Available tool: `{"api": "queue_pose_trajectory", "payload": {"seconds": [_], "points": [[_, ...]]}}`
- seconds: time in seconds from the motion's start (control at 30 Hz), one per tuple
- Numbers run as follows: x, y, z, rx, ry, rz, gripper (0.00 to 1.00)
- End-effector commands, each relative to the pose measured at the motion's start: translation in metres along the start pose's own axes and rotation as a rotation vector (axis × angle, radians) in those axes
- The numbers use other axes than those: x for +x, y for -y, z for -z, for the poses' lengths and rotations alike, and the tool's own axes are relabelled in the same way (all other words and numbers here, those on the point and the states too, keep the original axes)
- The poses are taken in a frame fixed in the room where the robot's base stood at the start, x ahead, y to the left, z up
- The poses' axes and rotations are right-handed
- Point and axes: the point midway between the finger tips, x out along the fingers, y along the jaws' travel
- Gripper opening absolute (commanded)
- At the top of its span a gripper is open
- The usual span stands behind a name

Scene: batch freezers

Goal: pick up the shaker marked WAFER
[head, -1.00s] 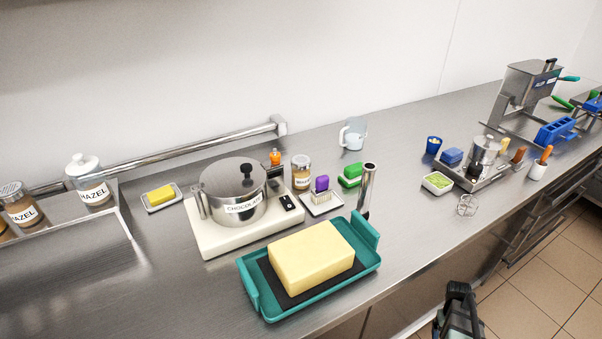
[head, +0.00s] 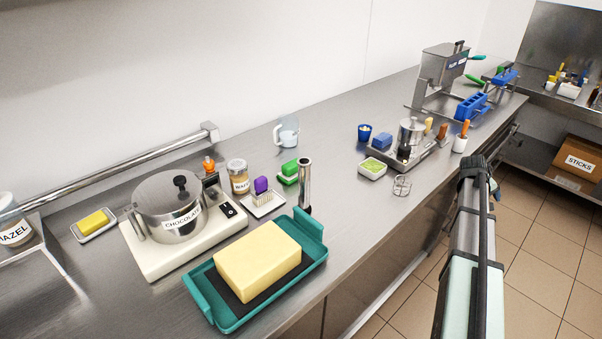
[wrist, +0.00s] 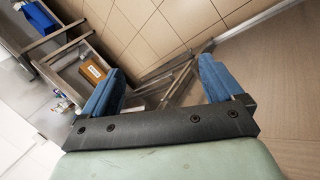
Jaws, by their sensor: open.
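The shaker marked WAFER (head: 238,177) stands upright on the steel counter in the head view, a small jar with a metal lid and tan contents. It is behind the purple brush and right of the steel pot; its label is only partly readable. In the wrist view my gripper (wrist: 158,88) has its two blue fingers wide apart with nothing between them. It points at the tiled floor and lower shelving, away from the shaker. In the head view my arm is at the right, beyond the counter's front edge; the fingertips are not clear there.
A CHOCOLATE pot (head: 168,207) on a white hotplate stands left of the shaker. A teal tray (head: 222,316) with a yellow block lies in front. A purple brush (head: 261,186), an upright steel cylinder (head: 304,184) and a green block (head: 289,169) are close by. Counter between cylinder and green bowl (head: 373,169) is clear.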

Motion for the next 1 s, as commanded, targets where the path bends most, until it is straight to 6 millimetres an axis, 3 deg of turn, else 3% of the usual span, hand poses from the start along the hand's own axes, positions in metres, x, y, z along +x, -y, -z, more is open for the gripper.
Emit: {"api": "queue_pose_trajectory", "payload": {"seconds": [0.03, 0.2, 0.37, 0.47, 0.67, 1.0], "points": [[-0.011, -0.024, 0.006, 0.005, -0.010, -0.024, 0.93], [-0.047, -0.073, 0.019, 0.008, -0.036, -0.082, 0.93], [-0.082, -0.099, 0.035, 0.012, -0.065, -0.115, 0.93], [-0.110, -0.100, 0.052, 0.015, -0.094, -0.120, 0.93], [-0.166, -0.056, 0.096, 0.019, -0.165, -0.076, 0.93], [-0.263, 0.073, 0.160, 0.011, -0.276, 0.072, 0.93]]}}
